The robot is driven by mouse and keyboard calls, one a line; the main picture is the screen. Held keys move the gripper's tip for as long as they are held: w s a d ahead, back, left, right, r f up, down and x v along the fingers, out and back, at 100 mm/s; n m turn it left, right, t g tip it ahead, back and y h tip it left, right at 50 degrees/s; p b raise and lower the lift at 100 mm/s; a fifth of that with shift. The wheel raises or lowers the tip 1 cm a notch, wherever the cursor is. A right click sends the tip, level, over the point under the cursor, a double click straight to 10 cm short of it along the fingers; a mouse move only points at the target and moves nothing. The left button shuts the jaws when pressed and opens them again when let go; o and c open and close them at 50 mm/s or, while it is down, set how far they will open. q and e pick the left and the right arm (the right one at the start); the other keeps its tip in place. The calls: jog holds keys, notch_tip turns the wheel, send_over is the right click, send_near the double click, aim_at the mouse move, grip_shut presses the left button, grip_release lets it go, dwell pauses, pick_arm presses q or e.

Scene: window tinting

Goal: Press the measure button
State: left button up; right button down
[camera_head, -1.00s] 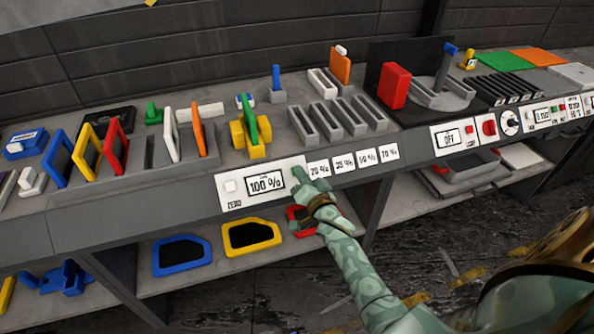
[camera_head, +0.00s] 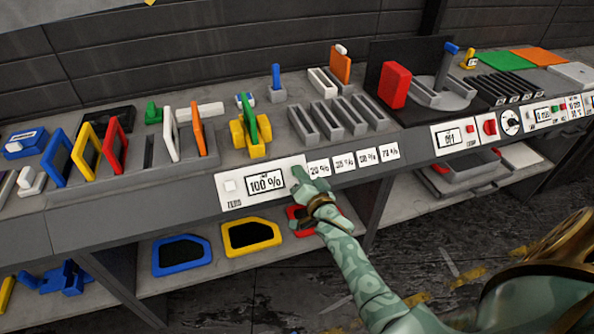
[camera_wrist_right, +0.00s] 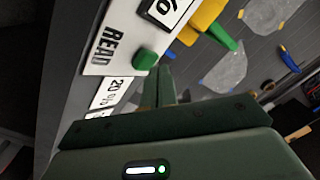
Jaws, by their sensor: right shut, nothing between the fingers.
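A white meter panel (camera_head: 236,201) on the bench's front edge has a display (camera_head: 266,183) reading 100 % and a white button (camera_head: 230,186) above the word ZERO. In the right wrist view, a green button (camera_wrist_right: 145,59) sits beside the word READ on this panel. My right gripper (camera_head: 298,174) is shut and empty at the panel's right end, and hides the green button in the head view. In the wrist view its fingertips (camera_wrist_right: 160,74) are very close to the green button; I cannot tell whether they touch. My left gripper is not in view.
Percent labels (camera_head: 343,163) run along the edge right of the panel. Coloured frames (camera_head: 88,146) stand in a rack at the left. A yellow holder with a green piece (camera_head: 250,133) stands just behind the panel. Blue and yellow frames (camera_head: 250,235) lie on the shelf below.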

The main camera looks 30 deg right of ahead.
jog(key=shift+w+d+f+b, duration=0.1)
jog(key=shift+w+f+b, duration=0.25)
dwell(0.8)
dwell(0.4)
jog(key=shift+s+r+p, duration=0.6)
jog(key=shift+r+p, duration=0.05)
jog(key=shift+p, duration=0.35)
jog(key=s+r+p, duration=0.1)
jog(key=p, duration=0.1)
jog(key=s+a+r+p, duration=0.1)
jog(key=s+r+p, duration=0.1)
jog(key=p, duration=0.1)
jog(key=shift+s+r, duration=0.25)
dwell(0.4)
